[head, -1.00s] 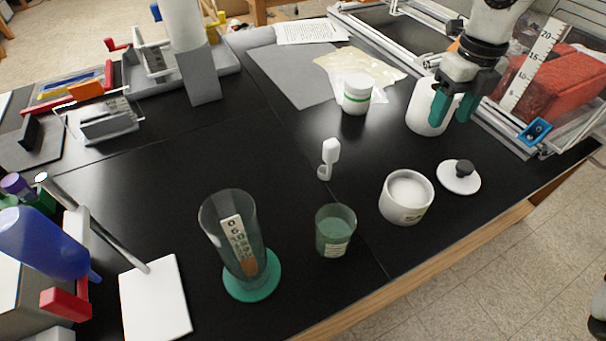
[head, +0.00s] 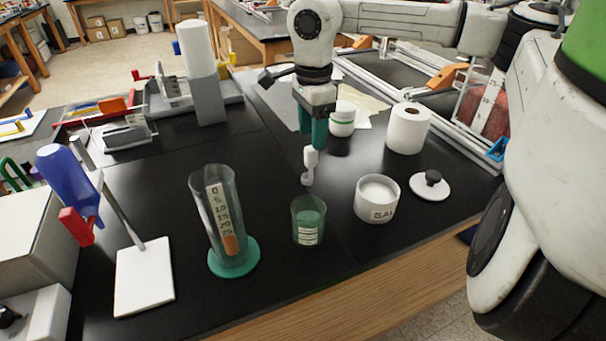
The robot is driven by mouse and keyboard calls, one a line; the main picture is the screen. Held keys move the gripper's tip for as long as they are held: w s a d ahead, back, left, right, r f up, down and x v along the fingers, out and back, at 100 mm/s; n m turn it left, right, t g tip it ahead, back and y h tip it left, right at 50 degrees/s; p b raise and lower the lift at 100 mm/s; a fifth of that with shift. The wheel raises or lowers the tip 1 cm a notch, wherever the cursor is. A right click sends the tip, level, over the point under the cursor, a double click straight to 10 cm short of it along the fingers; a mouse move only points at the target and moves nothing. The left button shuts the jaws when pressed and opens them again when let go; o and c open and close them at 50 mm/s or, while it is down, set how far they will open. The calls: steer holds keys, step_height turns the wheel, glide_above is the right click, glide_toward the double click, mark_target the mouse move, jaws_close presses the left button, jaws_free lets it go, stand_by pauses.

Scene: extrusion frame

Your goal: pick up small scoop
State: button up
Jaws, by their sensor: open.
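The small white scoop (head: 311,158) stands on the black bench near the middle of the head view, its thick handle end up and its small cup end low. My gripper (head: 313,133) points down with green fingers, open and empty. Its fingertips show just above the scoop's handle top in the picture. One finger tip overlaps or nearly meets the handle in view, and I cannot tell whether they touch.
A white jar marked SAL (head: 377,200) and its lid (head: 430,186) stand to the right. A green cup (head: 308,222) and a graduated cylinder (head: 217,215) stand in front. A green-banded tub (head: 343,118) and a paper roll (head: 408,128) are behind.

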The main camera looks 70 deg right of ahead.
mark_target(311, 159)
step_height(311, 159, down, 8)
steer(key=shift+w+f+p, duration=0.1)
steer(key=shift+p, duration=0.45)
steer(key=shift+c, duration=0.3)
jaws_close()
